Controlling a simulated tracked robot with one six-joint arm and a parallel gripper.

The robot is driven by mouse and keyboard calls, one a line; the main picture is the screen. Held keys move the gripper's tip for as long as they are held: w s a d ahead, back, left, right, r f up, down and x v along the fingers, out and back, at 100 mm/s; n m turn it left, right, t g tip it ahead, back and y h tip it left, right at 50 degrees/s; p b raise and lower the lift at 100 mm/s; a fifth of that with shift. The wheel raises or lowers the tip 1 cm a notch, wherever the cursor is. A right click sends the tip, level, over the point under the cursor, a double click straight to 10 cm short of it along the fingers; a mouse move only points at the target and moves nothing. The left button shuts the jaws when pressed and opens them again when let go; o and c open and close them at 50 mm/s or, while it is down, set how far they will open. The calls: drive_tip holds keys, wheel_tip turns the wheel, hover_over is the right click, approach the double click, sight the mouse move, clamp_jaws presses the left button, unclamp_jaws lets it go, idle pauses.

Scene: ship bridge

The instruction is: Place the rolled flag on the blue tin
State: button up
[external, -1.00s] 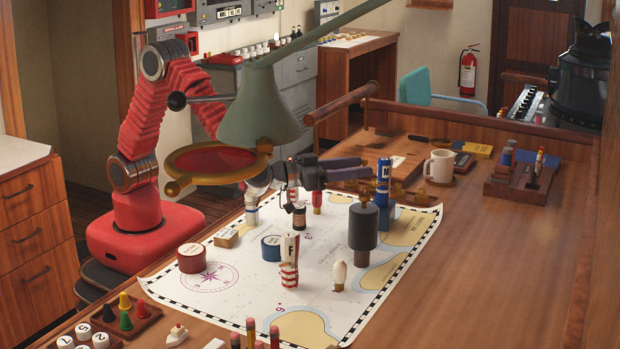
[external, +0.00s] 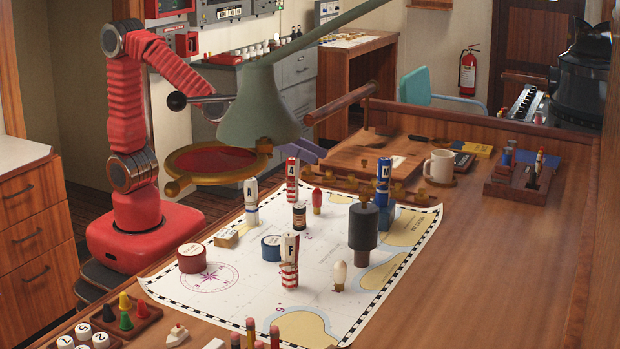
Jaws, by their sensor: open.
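Several rolled flags stand upright on the chart: a white-and-blue one marked A (external: 251,203), a red-and-white one (external: 292,178), a red-striped one marked F (external: 289,262) and a blue one marked M (external: 383,182). The blue tin (external: 271,250), with a pale lid, lies flat on the chart, just left of the F flag. Nothing is on its lid. My gripper (external: 312,151) is open, its purple fingers showing behind the red-and-white flag, above the chart's far edge. The lamp shade hides the rest of it. The fingers look empty.
The green lamp shade (external: 257,112) and a brass-rimmed magnifier (external: 218,162) hang over the chart's far left.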

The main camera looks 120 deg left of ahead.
drive_tip(key=s+f+m+g, duration=0.1)
drive_tip(key=s+f+g, duration=0.2)
drive_tip(key=s, duration=0.8)
drive_tip(key=s+f+m+g, duration=0.1)
drive_tip(key=s+f+g, duration=0.2)
drive_tip(key=s, duration=0.8)
drive_tip(key=s+a+f+m+g+h, duration=0.1)
drive_tip(key=s+f+g, duration=0.2)
drive_tip(key=s, duration=0.8)
drive_tip(key=shift+s, duration=0.15)
